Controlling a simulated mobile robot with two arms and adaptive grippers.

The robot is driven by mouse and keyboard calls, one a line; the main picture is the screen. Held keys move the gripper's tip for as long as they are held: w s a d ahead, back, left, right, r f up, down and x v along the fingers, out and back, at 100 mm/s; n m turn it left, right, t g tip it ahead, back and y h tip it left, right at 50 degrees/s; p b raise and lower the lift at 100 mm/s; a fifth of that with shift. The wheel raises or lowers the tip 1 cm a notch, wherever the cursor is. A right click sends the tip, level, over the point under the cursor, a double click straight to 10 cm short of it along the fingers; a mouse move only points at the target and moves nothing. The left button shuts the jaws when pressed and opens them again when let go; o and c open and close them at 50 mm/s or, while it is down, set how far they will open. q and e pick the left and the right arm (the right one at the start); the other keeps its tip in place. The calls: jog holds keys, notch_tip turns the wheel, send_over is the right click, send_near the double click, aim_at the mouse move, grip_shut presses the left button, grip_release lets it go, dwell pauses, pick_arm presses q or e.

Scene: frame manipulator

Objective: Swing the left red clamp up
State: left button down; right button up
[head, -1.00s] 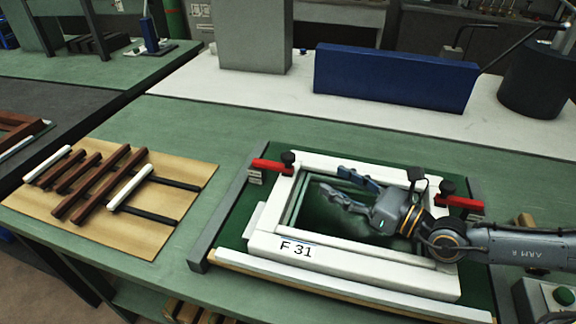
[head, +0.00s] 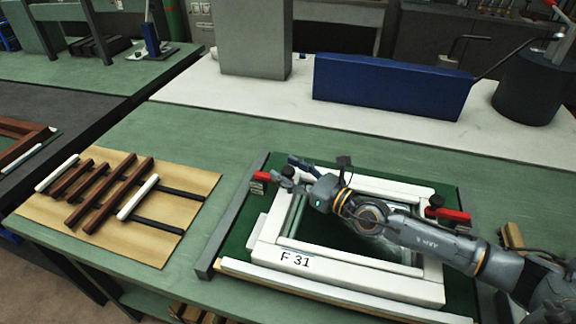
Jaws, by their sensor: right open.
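The left red clamp (head: 261,177) lies flat at the upper left corner of the white frame marked F 31 (head: 345,278). My right gripper (head: 284,172) is open at the clamp's right end, with its fingers pointing left. The fingers cover the clamp's dark knob, and I cannot tell whether they touch it. The right red clamp (head: 449,214) lies flat at the frame's right side, its dark knob at its left end. My left gripper is not in view.
My right arm stretches over the frame from the lower right. A tan board (head: 150,248) with brown, white and black strips lies at the left. A blue box (head: 390,85) stands on the white surface behind. Green table is clear between board and fixture.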

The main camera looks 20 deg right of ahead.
jog(key=shift+w+a, duration=0.1)
jog(key=shift+w, duration=0.05)
jog(key=shift+c, duration=0.4)
grip_shut()
